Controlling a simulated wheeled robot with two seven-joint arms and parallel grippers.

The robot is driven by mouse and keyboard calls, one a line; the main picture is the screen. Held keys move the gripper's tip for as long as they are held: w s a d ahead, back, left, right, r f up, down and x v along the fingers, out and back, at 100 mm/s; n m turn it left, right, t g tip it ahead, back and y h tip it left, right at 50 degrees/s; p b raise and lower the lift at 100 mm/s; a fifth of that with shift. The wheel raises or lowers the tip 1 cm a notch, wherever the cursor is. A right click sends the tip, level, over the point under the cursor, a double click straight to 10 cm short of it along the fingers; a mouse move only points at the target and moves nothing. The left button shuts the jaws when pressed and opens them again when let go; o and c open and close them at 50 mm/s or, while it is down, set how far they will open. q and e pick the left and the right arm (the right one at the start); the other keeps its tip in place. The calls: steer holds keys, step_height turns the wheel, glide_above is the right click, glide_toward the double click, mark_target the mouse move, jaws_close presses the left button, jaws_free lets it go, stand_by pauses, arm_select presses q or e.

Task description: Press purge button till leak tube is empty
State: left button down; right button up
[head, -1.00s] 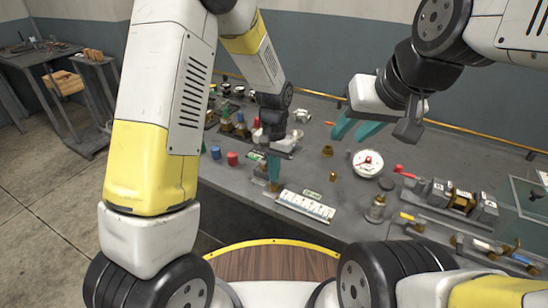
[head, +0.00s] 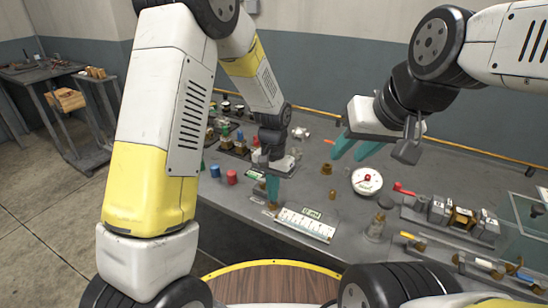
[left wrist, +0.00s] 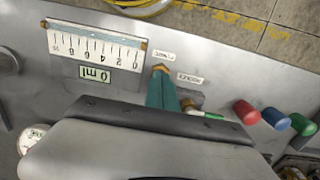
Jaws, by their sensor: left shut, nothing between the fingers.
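The leak tube panel (head: 306,226) is a white scale plate lying on the bench; it also shows in the left wrist view (left wrist: 95,46). No coloured liquid is discernible in it. A brass button (left wrist: 160,68) sits by a small label, probably the purge button. My left gripper (left wrist: 162,82) is shut and empty, its teal tips right at this button, appearing to touch it; how far it is pressed is hidden. In the head view my left gripper (head: 272,198) points down beside the panel. My right gripper (head: 354,148) is open and empty above the bench.
A red knob (left wrist: 246,112), a blue knob (left wrist: 275,119) and a green knob (left wrist: 301,124) stand nearby. Brass fittings stand mid-bench.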

arm_select(q)
step_height(320, 180, up, 13)
steer(key=w, duration=0.1)
steer(key=shift+f, duration=0.15)
steer(key=shift+d, duration=0.1)
steer(key=s+a+r+n+t+h, duration=0.1)
steer(key=s+a+r+n+t, duration=0.1)
steer(key=s+a+r, duration=0.4)
steer(key=s+a+r+n+t+h, duration=0.1)
steer(key=s+a+r+n+t, duration=0.2)
steer(key=s, duration=0.9)
steer(key=shift+s+a+r+t, duration=0.2)
steer(key=shift+a+r+t, duration=0.8)
steer(key=shift+a+r, duration=1.3)
steer(key=shift+a+f, duration=0.25)
